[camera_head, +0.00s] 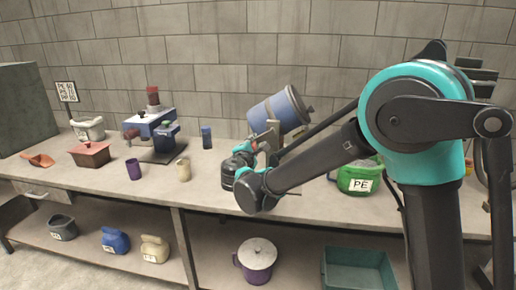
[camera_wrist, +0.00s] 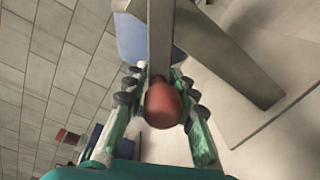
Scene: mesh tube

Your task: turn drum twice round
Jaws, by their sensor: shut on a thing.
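The blue drum (camera_head: 272,112) sits tilted on a grey stand on the bench, right of the middle. It also shows in the wrist view as a blue patch (camera_wrist: 131,40) behind a grey bar (camera_wrist: 160,40). A red knob (camera_wrist: 163,104) sits at the near end of that bar. My gripper (camera_wrist: 160,84) has a finger on each side of the knob and is shut on it. In the head view my gripper (camera_head: 266,142) is just below and left of the drum; the knob is hidden there by my gripper and wrist.
A green PE bucket (camera_head: 357,177) stands to the right, partly near my arm. Left on the bench are a blue and white machine (camera_head: 155,130), a purple cup (camera_head: 133,169), a cream cup (camera_head: 183,169) and a blue cup (camera_head: 206,137). The shelf below holds several containers.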

